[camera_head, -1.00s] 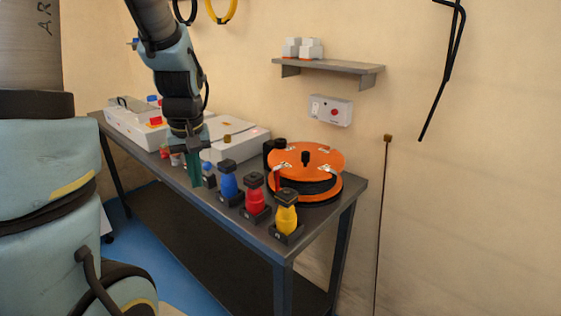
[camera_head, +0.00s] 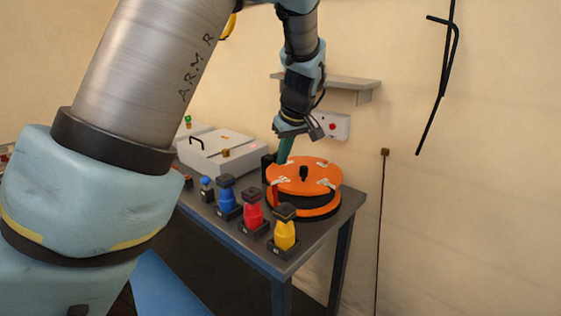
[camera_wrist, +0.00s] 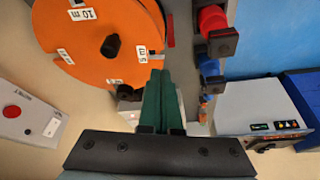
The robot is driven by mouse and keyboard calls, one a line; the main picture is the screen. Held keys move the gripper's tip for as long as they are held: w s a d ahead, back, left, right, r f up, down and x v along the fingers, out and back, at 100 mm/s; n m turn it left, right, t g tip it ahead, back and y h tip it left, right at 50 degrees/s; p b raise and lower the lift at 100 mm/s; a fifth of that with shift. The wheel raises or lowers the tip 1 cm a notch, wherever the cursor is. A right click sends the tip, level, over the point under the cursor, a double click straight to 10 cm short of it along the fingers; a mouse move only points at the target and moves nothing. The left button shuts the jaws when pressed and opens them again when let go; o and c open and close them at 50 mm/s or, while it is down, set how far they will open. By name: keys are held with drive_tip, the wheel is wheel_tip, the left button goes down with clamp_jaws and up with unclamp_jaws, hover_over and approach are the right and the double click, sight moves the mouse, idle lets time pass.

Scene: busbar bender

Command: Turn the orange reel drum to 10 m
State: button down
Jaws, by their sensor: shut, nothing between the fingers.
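The orange reel drum (camera_head: 318,188) sits near the right end of the workbench. It has a black centre knob (camera_head: 304,172) and several white labels on its top. In the wrist view the drum (camera_wrist: 95,60) shows a "10 m" label (camera_wrist: 82,14) at the top and a "5 m" label (camera_wrist: 142,54) nearest my fingers. A red marker (camera_head: 275,194) stands beside the drum's rim. My gripper (camera_head: 282,161) has green fingers, shut and empty, pointing down at the drum's back-left edge. In the wrist view my fingertips (camera_wrist: 158,72) are beside the rim; contact cannot be told.
Blue (camera_head: 227,196), red (camera_head: 252,211) and yellow (camera_head: 284,232) bottle-like items stand along the bench's front edge. A grey box (camera_head: 215,152) lies left of the drum. A wall shelf (camera_head: 345,82) and switch box (camera_head: 335,125) are behind my gripper.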

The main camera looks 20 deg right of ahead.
sight(270, 166)
drive_tip(key=p+x, duration=0.2)
drive_tip(key=x, duration=0.6)
drive_tip(key=shift+f, duration=0.2)
drive_tip(key=shift+w+a+m+b, duration=0.25)
drive_tip(key=shift+w+m+b, duration=0.15)
drive_tip(key=shift+w+m, duration=0.1)
drive_tip(key=shift+w+a+f+m+h+b, duration=0.1)
drive_tip(key=shift+w+a+m+h+b, duration=0.15)
drive_tip(key=shift+w+m+h+b, duration=0.45)
drive_tip(key=w+m+h+b, duration=0.1)
drive_tip(key=w+m+b, duration=0.1)
drive_tip(key=w+m, duration=0.2)
drive_tip(key=shift+w+m, duration=0.4)
drive_tip(key=shift+w+d+m+g+h, duration=0.2)
drive_tip(key=shift+w+m+h, duration=0.05)
drive_tip(key=shift+w+m, duration=0.25)
drive_tip(key=shift+w+d+m+g+h, duration=0.25)
drive_tip(key=shift+w+m, duration=0.15)
drive_tip(key=shift+m, duration=0.1)
drive_tip(key=shift+w+d, duration=0.1)
drive_tip(key=shift+w, duration=0.05)
drive_tip(key=shift+w+d, duration=0.25)
drive_tip(key=shift+w, duration=0.25)
